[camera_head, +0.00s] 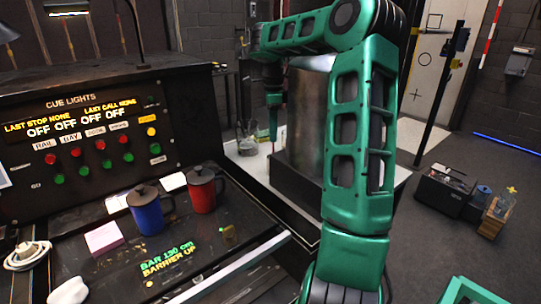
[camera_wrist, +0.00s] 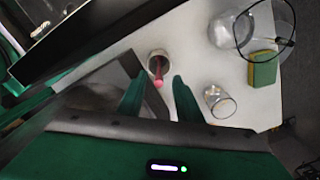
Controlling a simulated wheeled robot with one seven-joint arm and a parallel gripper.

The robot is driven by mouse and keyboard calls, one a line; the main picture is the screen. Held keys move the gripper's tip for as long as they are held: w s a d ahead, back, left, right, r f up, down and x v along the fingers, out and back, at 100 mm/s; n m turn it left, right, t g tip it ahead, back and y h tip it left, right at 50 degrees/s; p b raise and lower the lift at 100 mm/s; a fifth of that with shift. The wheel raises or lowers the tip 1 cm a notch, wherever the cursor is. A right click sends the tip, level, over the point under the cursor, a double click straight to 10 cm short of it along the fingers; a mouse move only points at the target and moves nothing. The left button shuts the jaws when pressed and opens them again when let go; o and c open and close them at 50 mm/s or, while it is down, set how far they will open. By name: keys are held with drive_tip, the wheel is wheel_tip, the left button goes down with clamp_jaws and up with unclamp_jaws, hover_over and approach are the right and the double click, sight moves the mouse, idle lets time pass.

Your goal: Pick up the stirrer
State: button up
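A thin pinkish-red stick, which looks like the stirrer (camera_wrist: 157,72), stands in a small round holder (camera_wrist: 152,55) on a white counter (camera_wrist: 195,45) in the wrist view. Its top end points toward the camera. My gripper (camera_wrist: 159,84) is open, with one green finger on each side of the stick's line and a gap to both. In the head view my gripper (camera_head: 273,112) points down over the white counter beside a large metal cylinder, and a thin red stick shows just below it. I cannot tell how far the fingertips are above the stick.
Near the holder are a glass jar (camera_wrist: 219,101), a clear round vessel (camera_wrist: 228,30) and a green-yellow sponge (camera_wrist: 263,69). The metal cylinder (camera_head: 308,115) stands close to my arm. A cue-light console (camera_head: 85,130) with blue (camera_head: 148,213) and red mugs (camera_head: 202,192) is at left.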

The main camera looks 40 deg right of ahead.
clamp_jaws()
drive_tip(key=shift+r, duration=0.1)
